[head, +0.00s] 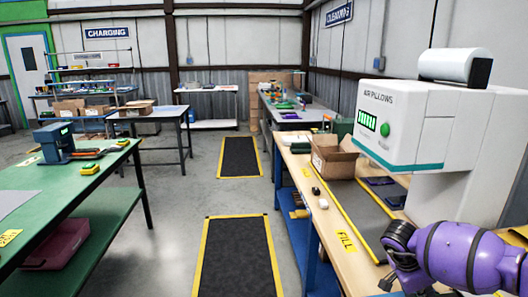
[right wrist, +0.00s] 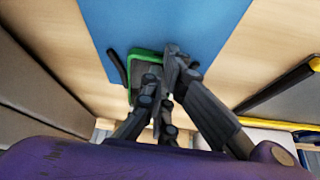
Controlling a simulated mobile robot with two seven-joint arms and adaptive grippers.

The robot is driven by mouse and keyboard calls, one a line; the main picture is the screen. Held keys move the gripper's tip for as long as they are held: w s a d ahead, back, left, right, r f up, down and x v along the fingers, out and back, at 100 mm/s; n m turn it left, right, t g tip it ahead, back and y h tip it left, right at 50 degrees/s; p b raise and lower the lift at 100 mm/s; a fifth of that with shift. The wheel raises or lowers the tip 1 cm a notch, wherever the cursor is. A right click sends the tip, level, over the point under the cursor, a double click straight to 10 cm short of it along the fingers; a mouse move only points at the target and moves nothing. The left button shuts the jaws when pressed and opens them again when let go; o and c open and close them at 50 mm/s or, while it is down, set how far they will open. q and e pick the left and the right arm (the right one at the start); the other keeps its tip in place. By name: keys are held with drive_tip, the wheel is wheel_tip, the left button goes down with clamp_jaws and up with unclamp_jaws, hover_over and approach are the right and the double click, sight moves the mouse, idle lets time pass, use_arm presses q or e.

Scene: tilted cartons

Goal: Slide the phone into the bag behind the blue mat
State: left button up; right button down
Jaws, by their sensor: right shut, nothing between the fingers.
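The blue mat (right wrist: 215,28) lies on a pale wooden surface in the right wrist view. My right gripper (right wrist: 170,58) is over the mat's near edge, with its fingers shut and nothing held. A small grey object with a green rim (right wrist: 147,56) is beside the fingertips and partly hidden by them; I cannot tell whether it is the phone. A short dark bar (right wrist: 117,68) is left of it. I cannot make out the bag in either view. My left gripper is out of view.
In the head view, a wooden bench (head: 331,205) holds an open carton (head: 333,156) and a white air-pillow machine (head: 425,115). A green table (head: 60,190) stands at the left. The floor between holds dark mats (head: 236,262) with yellow edges.

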drive_tip(key=shift+w+d, duration=0.1)
drive_tip(key=shift+d, duration=1.45)
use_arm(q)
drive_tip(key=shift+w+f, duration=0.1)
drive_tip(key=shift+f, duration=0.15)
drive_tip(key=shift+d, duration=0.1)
use_arm(e)
drive_tip(key=shift+w+d+b, duration=0.1)
drive_tip(key=shift+d+b, duration=0.35)
drive_tip(key=shift+d, duration=1.45)
drive_tip(key=shift+w+d+b, duration=0.1)
drive_tip(key=shift+d+b, duration=0.25)
drive_tip(key=shift+d, duration=0.2)
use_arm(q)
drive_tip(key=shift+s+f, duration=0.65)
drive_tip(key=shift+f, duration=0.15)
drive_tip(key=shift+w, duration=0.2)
use_arm(e)
drive_tip(key=shift+d, duration=0.15)
